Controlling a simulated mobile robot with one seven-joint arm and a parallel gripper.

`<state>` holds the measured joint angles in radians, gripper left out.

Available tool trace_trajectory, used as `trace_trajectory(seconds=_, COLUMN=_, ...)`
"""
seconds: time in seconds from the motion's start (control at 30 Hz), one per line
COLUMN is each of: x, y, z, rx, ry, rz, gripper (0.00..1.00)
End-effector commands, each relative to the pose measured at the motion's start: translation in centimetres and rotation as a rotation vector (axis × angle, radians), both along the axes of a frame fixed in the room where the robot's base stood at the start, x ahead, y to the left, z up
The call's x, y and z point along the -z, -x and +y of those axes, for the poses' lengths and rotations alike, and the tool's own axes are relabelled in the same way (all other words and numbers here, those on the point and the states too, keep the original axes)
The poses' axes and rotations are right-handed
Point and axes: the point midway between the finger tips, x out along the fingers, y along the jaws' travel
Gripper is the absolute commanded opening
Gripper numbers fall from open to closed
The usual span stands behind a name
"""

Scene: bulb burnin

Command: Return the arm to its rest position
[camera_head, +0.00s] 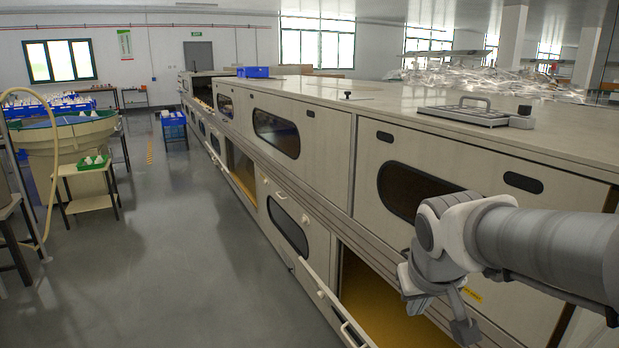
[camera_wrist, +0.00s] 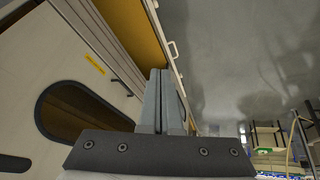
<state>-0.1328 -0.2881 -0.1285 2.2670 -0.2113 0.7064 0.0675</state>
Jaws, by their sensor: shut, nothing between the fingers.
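My arm reaches in from the right edge of the head view. My gripper (camera_head: 466,333) hangs at its end, in front of the long beige cabinet (camera_head: 330,133). In the wrist view my gripper (camera_wrist: 164,72) has its two fingers together, with nothing between them. Beyond the fingertips, an open compartment (camera_head: 375,305) with a yellow inside shows below the gripper's level; it also shows in the wrist view (camera_wrist: 150,28). I cannot tell how far the fingers are from the cabinet front.
A lowered door with a handle (camera_head: 350,333) juts out at the open compartment. The cabinet top carries a metal plate with a handle (camera_head: 465,112). Grey floor (camera_head: 180,250) to the left is free.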

Motion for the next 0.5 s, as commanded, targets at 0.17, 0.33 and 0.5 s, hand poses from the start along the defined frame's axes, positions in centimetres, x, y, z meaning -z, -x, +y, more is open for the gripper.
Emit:
trace_trajectory(seconds=0.17, x=-1.4, y=5.6, z=1.0, rx=0.020, ry=-0.062, rz=-0.020, gripper=0.00)
trace_trajectory(seconds=0.33, x=-1.5, y=9.9, z=2.0, rx=0.026, ry=-0.101, rz=-0.029, gripper=0.00)
trace_trajectory(seconds=0.5, x=-1.1, y=13.5, z=3.0, rx=0.033, ry=-0.129, rz=-0.037, gripper=0.00)
